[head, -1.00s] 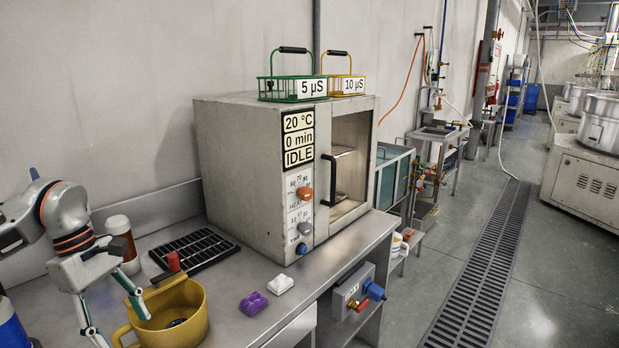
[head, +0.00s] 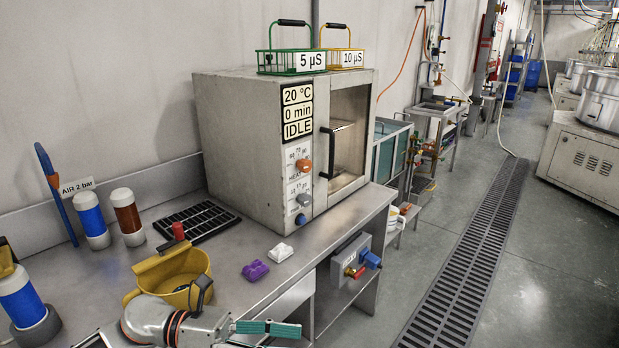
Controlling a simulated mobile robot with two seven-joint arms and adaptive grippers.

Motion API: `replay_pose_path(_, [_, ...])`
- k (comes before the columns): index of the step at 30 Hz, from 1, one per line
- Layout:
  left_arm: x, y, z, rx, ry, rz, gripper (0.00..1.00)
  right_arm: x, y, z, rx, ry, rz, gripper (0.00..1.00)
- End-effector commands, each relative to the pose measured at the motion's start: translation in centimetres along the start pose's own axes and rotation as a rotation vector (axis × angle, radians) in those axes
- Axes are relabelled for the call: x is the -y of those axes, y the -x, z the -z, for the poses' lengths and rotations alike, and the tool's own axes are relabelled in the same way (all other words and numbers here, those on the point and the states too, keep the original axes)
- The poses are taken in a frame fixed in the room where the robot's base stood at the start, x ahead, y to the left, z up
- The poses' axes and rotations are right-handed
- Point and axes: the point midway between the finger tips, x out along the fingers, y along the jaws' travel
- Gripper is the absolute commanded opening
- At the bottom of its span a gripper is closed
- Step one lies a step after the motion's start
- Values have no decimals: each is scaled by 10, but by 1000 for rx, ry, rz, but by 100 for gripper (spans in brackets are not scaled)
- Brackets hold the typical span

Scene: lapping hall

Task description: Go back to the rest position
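My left gripper (head: 283,338) is at the bottom edge, in front of the bench, with its fingers pointing right. The two fingers look apart with nothing between them, and the lower one is partly cut off by the frame. The yellow jug (head: 150,277) stands on the bench just behind my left wrist, apart from the fingers. A dark loop-shaped thing shows at its front rim. My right gripper is not in view.
The steel bench (head: 225,270) holds an oven (head: 240,150), a black grate (head: 197,220), a purple block (head: 255,270) and a white block (head: 281,252). Blue and brown bottles (head: 127,217) stand at the left. A floor drain (head: 470,250) runs along the clear aisle at right.

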Motion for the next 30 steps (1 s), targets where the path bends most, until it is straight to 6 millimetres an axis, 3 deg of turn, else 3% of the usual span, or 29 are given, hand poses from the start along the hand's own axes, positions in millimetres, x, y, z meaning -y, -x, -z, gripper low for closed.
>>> replay_pose_path(2, [2, -12, -7, 167, 173, -2, 55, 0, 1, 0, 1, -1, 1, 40])
replay_pose_path(5, [-7, -13, -15, 376, 410, -18, 55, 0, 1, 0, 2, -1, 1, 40])
replay_pose_path(8, [-24, -3, -14, 583, 666, -37, 55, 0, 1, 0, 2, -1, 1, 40])
replay_pose_path(11, [-46, 16, 2, 788, 934, -63, 55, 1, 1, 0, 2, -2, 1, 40])
replay_pose_path(14, [-69, 40, 35, 993, 1212, -91, 55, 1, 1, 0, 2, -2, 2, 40])
replay_pose_path(17, [-87, 66, 86, 1200, 1492, -126, 55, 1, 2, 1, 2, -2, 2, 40])
replay_pose_path(20, [-95, 90, 151, 1405, 1765, -163, 55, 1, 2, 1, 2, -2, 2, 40])
replay_pose_path(24, [-86, 112, 238, 1649, 2070, -212, 55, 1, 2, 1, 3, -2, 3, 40])
replay_pose_path(27, [-73, 121, 286, 1782, 2224, -241, 55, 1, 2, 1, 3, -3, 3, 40])
replay_pose_path(30, [-61, 126, 319, 1872, 2322, -263, 55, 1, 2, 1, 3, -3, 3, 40])
